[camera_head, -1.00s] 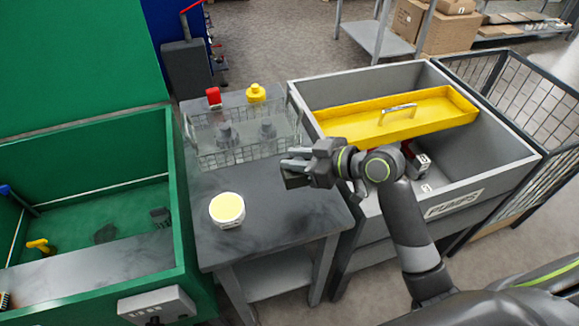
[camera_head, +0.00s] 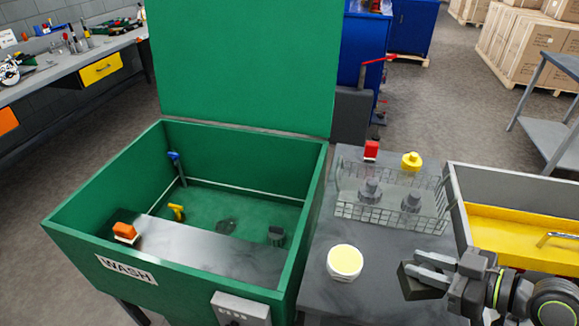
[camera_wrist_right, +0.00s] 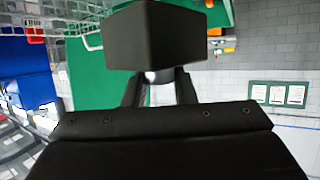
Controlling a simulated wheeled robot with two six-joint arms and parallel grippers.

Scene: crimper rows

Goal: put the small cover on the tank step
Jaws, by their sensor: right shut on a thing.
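My right gripper (camera_head: 428,272) is shut on a dark grey block (camera_head: 424,287), which may be the small cover; the block fills the upper middle of the right wrist view (camera_wrist_right: 155,38). The gripper holds it over the right part of the grey table. The green wash tank (camera_head: 312,205) stands left of the table with its lid raised. Its step (camera_head: 195,248) is a flat grey ledge inside, along the front. An orange and white item (camera_head: 124,231) sits at the step's left end. My left gripper is out of view.
A round white tub with a yellow top (camera_head: 345,261) stands on the table between tank and gripper. A wire basket (camera_head: 390,212) with grey parts is behind it. Small items, one yellow (camera_head: 177,211), lie on the tank floor. A grey bin with a yellow tray (camera_head: 510,235) is at right.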

